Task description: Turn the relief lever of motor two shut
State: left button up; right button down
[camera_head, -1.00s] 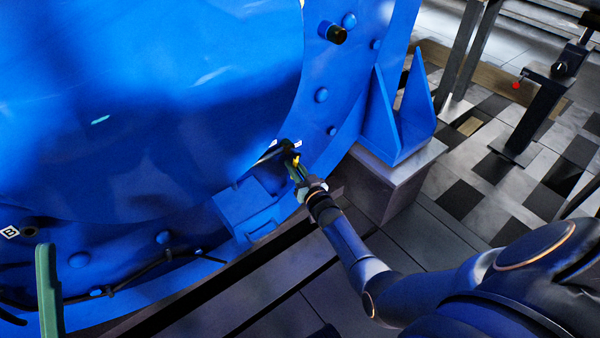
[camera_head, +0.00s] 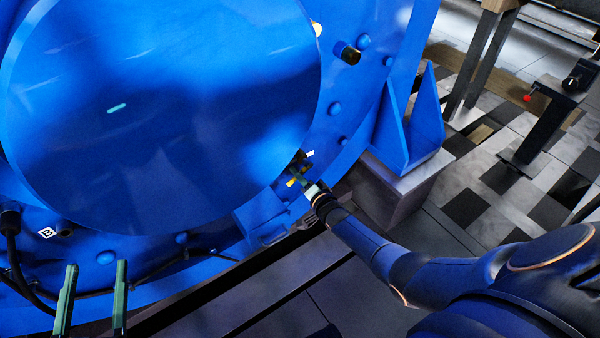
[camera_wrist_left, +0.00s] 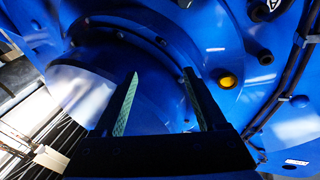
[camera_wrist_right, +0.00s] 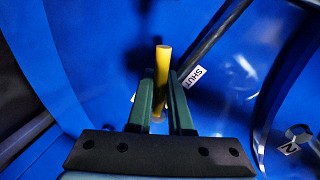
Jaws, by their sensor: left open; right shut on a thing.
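The relief lever is a yellow rod (camera_wrist_right: 161,65), standing upright between the fingers of my right gripper (camera_wrist_right: 160,95) in the right wrist view. The right gripper is shut on it. A white label reading SHUT (camera_wrist_right: 192,76) is just right of the rod on the blue surface. In the head view my right gripper (camera_head: 305,182) is at the lower right edge of the blue motor (camera_head: 170,110); a bit of yellow shows there, mostly hidden by the fingers. My left gripper (camera_head: 92,272) is open and empty at the lower left; its spread fingers show in the left wrist view (camera_wrist_left: 164,75).
A dark rod (camera_wrist_right: 212,38) slants behind the lever. A blue bracket (camera_head: 410,125) stands right of my right gripper. Dark cables (camera_head: 18,265) run along the motor's lower left.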

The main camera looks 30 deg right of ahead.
jog(key=shift+a+r+m+y, duration=0.2)
jog(key=shift+r+m+y, duration=0.3)
jog(key=shift+m, duration=0.5)
jog(key=shift+r+m, duration=0.3)
jog(key=shift+m, duration=0.3)
jog(key=shift+r+m, duration=0.2)
jog(key=shift+m, duration=0.2)
pick_arm(q)
notch_tip(320, 180, down, 3)
jog(key=shift+a+f+n+g+y, duration=0.1)
jog(key=shift+n+g+y, duration=0.25)
jog(key=shift+g, duration=0.35)
pick_arm(e)
jog(key=shift+r+m+y, duration=0.1)
jog(key=shift+m+y, duration=0.2)
jog(key=shift+w, duration=0.1)
jog(key=c, duration=0.8)
grip_release()
jog(key=shift+c, duration=0.2)
pick_arm(q)
jog(key=shift+r, duration=0.2)
pick_arm(e)
jog(key=shift+s, duration=0.2)
